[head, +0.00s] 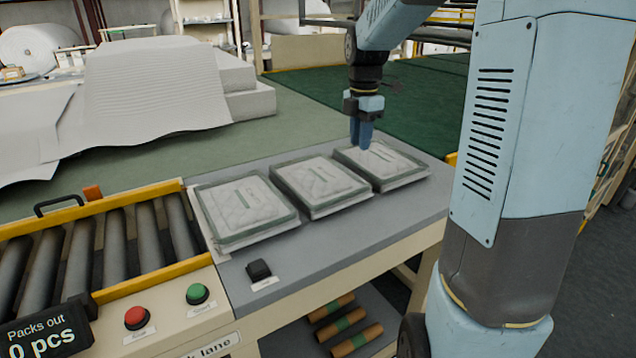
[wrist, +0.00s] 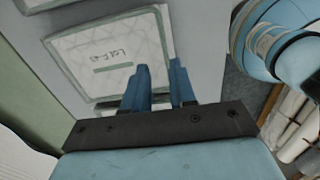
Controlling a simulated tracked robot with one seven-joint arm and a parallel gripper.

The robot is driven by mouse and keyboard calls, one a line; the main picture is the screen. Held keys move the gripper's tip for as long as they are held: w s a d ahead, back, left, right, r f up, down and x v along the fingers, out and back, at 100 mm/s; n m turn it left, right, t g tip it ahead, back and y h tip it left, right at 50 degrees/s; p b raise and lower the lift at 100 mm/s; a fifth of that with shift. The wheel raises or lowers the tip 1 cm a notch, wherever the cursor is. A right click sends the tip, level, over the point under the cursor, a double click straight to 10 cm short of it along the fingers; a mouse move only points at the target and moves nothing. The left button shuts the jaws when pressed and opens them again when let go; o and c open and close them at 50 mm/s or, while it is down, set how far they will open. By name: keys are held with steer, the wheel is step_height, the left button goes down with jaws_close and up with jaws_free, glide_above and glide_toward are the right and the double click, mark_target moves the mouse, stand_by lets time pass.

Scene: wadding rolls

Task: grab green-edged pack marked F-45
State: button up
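Three flat, clear-wrapped white packs with grey-green edges lie in a row on the grey table: a left pack (head: 243,208), a middle pack (head: 318,186) and a right pack (head: 385,166). Their markings are too small to read in the head view. My gripper (head: 361,146) points down just above the right pack, near its far left side; contact cannot be told. In the wrist view a pack (wrist: 110,50) with a green strip and upside-down lettering, perhaps a lot number, lies beyond my gripper (wrist: 160,75).
A roller conveyor (head: 100,240) with yellow rails adjoins the table (head: 330,240) at left. A small black block (head: 258,270) sits near the table's front edge. Red (head: 137,317) and green (head: 197,293) buttons are at front left. Brown rolls (head: 345,325) lie on a shelf below.

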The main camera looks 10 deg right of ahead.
glide_above(357, 189)
step_height(357, 189, down, 8)
steer(key=shift+w+f, duration=0.1)
steer(key=shift+w, duration=0.05)
steer(key=shift+s+a+f, duration=0.1)
steer(key=shift+f, duration=1.35)
steer(key=shift+s+f, duration=0.1)
steer(key=shift+f, duration=1.35)
jaws_close()
